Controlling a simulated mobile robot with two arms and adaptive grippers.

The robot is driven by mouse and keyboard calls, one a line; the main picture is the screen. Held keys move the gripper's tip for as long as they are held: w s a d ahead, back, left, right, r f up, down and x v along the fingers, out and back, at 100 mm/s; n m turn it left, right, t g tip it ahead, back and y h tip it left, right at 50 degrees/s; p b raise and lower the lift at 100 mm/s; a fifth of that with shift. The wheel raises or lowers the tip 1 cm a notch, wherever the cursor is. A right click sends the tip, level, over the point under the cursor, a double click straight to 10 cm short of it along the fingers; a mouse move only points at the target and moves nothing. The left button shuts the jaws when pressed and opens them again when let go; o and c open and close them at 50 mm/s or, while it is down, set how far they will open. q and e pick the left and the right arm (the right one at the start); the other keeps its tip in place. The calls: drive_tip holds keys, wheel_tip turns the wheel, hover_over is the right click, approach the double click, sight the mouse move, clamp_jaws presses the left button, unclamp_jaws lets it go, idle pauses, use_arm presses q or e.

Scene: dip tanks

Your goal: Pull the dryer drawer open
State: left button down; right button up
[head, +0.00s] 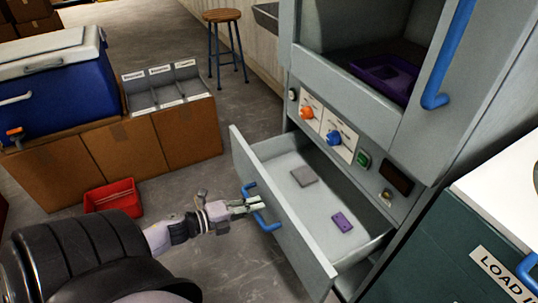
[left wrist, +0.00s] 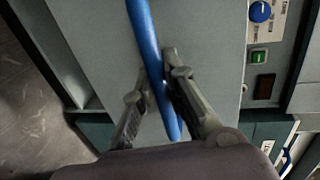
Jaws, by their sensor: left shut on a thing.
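The dryer drawer (head: 283,221) stands pulled out from the grey dryer cabinet (head: 335,95), with its inside showing. A grey flat piece (head: 304,176) and a small purple piece (head: 342,222) lie on its floor. My left gripper (head: 256,204) is at the drawer's front, shut on the blue drawer handle (head: 266,224). In the left wrist view the handle (left wrist: 150,60) runs between the two fingers of the gripper (left wrist: 156,98). My right gripper is not in view.
An orange knob (head: 306,113) and a blue knob (head: 334,138) sit above the drawer. A purple tray (head: 385,72) is in the upper chamber. A red bin (head: 112,195), cardboard boxes (head: 125,148) and a blue cooler (head: 50,95) stand left. Floor before the drawer is clear.

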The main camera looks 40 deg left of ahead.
use_arm(q)
drive_tip(key=shift+f+p+v, duration=0.15)
drive_tip(key=shift+f+v, duration=0.05)
drive_tip(key=shift+v, duration=0.7)
drive_tip(key=shift+f+p+v, duration=0.1)
drive_tip(key=shift+f+v, duration=0.1)
drive_tip(key=shift+v, duration=0.75)
drive_tip(key=shift+f+p+v, duration=0.15)
drive_tip(key=shift+f+v, duration=0.05)
drive_tip(key=shift+v, duration=0.7)
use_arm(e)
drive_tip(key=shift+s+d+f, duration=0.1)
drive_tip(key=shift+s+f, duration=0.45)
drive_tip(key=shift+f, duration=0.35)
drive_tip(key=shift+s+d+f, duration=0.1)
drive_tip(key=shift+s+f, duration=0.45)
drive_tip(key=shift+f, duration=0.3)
use_arm(q)
drive_tip(key=shift+s, duration=0.1)
drive_tip(key=c, duration=1.6)
unclamp_jaws()
drive_tip(key=v, duration=1.2)
